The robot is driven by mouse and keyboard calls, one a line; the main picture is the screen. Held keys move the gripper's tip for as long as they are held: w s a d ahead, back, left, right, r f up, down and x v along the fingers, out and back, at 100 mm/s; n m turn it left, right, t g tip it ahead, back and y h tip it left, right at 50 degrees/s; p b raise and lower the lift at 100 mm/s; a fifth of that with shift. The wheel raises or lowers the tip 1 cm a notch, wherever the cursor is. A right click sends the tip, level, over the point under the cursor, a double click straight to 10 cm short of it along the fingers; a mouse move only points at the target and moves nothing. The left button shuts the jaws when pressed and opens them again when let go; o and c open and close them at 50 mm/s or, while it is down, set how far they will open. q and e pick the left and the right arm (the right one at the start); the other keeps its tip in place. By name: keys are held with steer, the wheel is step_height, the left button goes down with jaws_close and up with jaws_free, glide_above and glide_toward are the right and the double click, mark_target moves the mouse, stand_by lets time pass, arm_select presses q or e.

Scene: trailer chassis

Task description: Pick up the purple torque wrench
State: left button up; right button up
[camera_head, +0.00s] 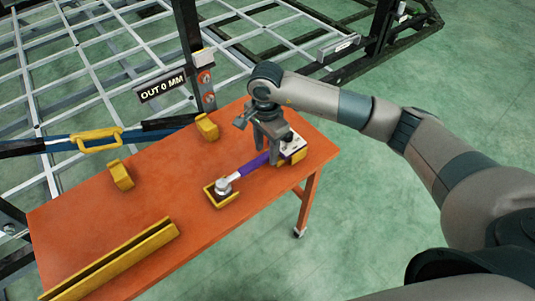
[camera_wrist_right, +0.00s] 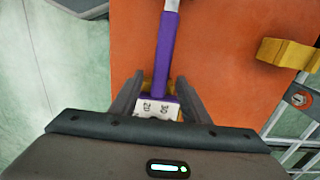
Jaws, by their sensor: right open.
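The purple torque wrench (camera_head: 250,166) lies on the orange table. Its grey head end (camera_head: 222,186) rests in a yellow cradle (camera_head: 214,202), and its other end has a white scale part (camera_head: 293,146) with numbers. My right gripper (camera_head: 272,156) points down over the handle near the scale end. In the right wrist view the wrench (camera_wrist_right: 166,45) runs between the two open fingers of the right gripper (camera_wrist_right: 160,82), one on each side, with gaps visible. I cannot tell how far the fingertips are above the table. My left gripper is not in view.
The orange table (camera_head: 165,205) holds yellow blocks (camera_head: 121,174) and a long yellow channel (camera_head: 115,262). A chassis frame with a black post (camera_head: 188,35), a sign reading "OUT 0 MM" (camera_head: 162,88) and a yellow-handled blue bar (camera_head: 97,139) stands behind. Green floor is clear at right.

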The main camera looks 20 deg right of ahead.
mark_target(266, 155)
step_height(266, 155, down, 3)
steer(key=shift+f+p, duration=0.1)
steer(key=shift+p, duration=0.6)
steer(key=shift+f, duration=0.25)
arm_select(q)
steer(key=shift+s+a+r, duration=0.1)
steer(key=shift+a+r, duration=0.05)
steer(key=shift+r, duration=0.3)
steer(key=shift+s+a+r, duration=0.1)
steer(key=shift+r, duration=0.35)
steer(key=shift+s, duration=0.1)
arm_select(e)
steer(key=shift+c, duration=0.7)
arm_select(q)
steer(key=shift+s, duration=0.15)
arm_select(e)
jaws_close()
